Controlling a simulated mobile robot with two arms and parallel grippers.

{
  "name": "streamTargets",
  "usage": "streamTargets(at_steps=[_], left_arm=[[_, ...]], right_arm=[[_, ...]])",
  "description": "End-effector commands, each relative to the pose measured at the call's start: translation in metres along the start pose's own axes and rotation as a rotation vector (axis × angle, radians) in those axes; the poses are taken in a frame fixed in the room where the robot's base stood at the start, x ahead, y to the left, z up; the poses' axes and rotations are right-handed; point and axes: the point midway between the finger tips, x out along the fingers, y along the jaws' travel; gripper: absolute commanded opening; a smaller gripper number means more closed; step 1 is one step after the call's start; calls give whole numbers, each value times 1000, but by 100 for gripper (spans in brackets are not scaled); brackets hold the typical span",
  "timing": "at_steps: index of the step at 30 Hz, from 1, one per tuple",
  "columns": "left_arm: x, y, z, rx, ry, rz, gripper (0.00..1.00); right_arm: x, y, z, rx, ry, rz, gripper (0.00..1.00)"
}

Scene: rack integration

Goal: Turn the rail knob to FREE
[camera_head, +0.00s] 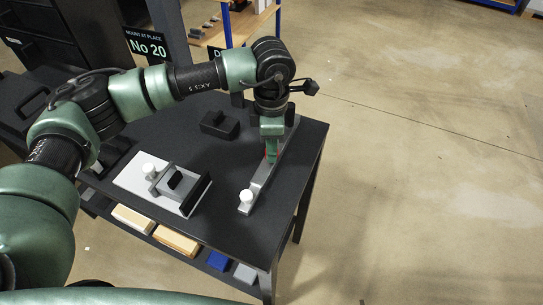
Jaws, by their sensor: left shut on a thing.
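A long grey rail (262,181) lies at a slant along the right side of the dark table. A white round knob (246,196) stands at its near end; I cannot read its setting. My left gripper (271,158) points down at the middle of the rail, beyond and apart from this knob. It is shut on a part of the rail, but the fingers hide the exact contact. My right gripper is not in view.
A pale plate with a black-handled clamp and another white knob (149,170) lies left of the rail. A black block (219,124) sits farther back on the table (225,225). Several boxes lie on the shelf below. Open floor (430,190) is at right.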

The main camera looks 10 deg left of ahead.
Motion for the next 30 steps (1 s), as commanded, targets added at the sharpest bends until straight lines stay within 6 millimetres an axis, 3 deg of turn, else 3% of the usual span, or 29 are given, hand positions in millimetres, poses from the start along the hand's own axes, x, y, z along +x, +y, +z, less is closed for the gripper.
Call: streamTargets(at_steps=[1, 3, 12, 30], left_arm=[[5, 2, 1, 41, -4, 6, 0], [5, 1, 1, 102, -3, 5, 0], [2, 1, 1, 313, -3, 5, 0], [-2, 1, 1, 440, -2, 3, 0]], right_arm=[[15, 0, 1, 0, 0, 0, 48], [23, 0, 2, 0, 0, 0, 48], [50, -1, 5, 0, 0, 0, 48], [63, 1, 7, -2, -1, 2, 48]])
